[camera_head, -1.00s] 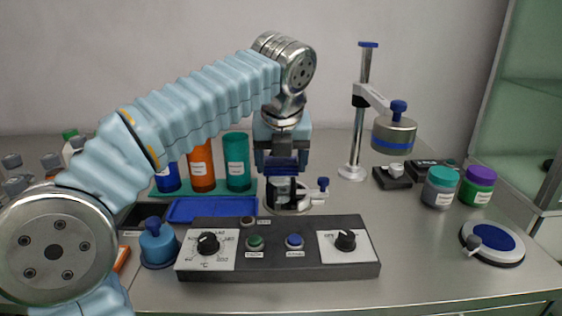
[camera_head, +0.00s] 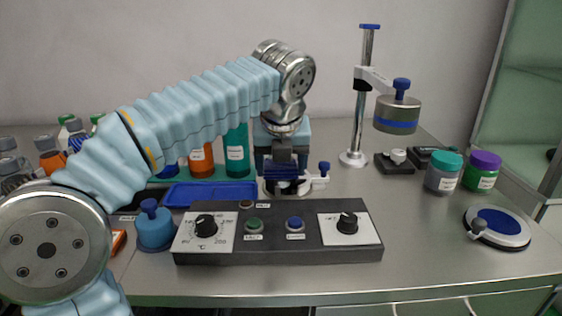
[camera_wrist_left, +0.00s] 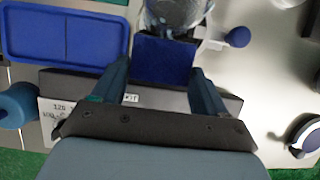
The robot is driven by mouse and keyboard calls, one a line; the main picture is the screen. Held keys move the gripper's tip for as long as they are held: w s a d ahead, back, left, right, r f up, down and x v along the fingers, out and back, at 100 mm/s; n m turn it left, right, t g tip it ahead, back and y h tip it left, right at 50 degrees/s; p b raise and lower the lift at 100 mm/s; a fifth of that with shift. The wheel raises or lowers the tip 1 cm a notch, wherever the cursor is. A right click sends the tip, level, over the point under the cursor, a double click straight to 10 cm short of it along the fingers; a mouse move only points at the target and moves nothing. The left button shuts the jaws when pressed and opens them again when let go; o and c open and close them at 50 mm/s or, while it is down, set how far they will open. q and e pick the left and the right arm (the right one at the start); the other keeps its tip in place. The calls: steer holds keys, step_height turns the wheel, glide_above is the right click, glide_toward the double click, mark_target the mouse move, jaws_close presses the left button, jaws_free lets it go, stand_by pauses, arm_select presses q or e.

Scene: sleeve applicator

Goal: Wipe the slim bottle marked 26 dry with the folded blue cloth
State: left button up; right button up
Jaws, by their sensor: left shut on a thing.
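My left gripper (camera_head: 285,160) points down behind the control panel and is shut on the folded blue cloth (camera_head: 284,173). In the left wrist view the cloth (camera_wrist_left: 164,60) hangs between the two fingers (camera_wrist_left: 160,82). Just beyond it, at the top edge, is a clear, shiny round object (camera_wrist_left: 175,12) in a metal holder with a blue knob (camera_wrist_left: 237,37). I cannot tell if it touches the cloth. I can read no 26 on any bottle. Tall orange (camera_head: 201,160) and teal (camera_head: 237,152) bottles stand left of the gripper, partly behind my arm. My right gripper is out of view.
The dark control panel (camera_head: 280,256) lies in front of the gripper, with a blue tray (camera_head: 210,193) behind its left end. A blue knobbed weight (camera_head: 154,230) stands left of the panel. The clamp stand (camera_head: 357,120) and two jars (camera_head: 443,172) are to the right.

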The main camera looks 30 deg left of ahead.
arm_select(q)
step_height(320, 180, up, 2)
steer(key=p, duration=0.3)
steer(key=shift+r, duration=1.35)
steer(key=shift+f+b, duration=1.5)
steer(key=shift+f, duration=0.9)
steer(key=shift+w, duration=0.1)
